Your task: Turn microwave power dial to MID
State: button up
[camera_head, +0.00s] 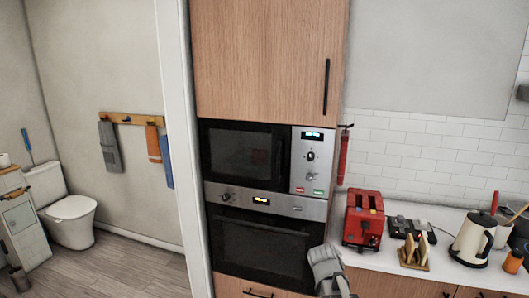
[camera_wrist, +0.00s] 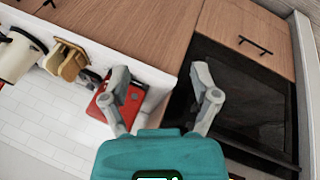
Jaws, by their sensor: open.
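The microwave (camera_head: 243,152) is built into a tall wooden cabinet in the head view, its dark door shut. Its steel control panel on the right has a lit display, an upper dial (camera_head: 310,156) and a lower dial (camera_head: 311,177). Both are small, so I cannot read their labels or settings, or tell which is the power dial. My gripper (camera_wrist: 160,78) is open and empty in the wrist view, fingers spread. In the head view, a grey part of my arm shows low, in front of the oven's right edge, below and apart from the dials. The wrist view shows no dials.
An oven (camera_head: 262,245) with its own controls sits below the microwave. A red toaster (camera_head: 363,218), a toast rack (camera_head: 414,255) and a kettle (camera_head: 472,240) stand on the white counter to the right. A red object (camera_head: 343,155) hangs beside the cabinet near the control panel.

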jog(key=s+a+f+g+y, duration=0.1)
jog(key=s+a+y, duration=0.1)
jog(key=s, duration=0.3)
jog(key=s+a+f+g+y, duration=0.2)
jog(key=s+a, duration=0.2)
jog(key=s, duration=0.2)
jog(key=shift+s+b, duration=0.3)
jog(key=shift+b, duration=0.15)
jog(key=shift+o, duration=0.2)
jog(key=shift+w+d, duration=0.15)
dwell(0.9)
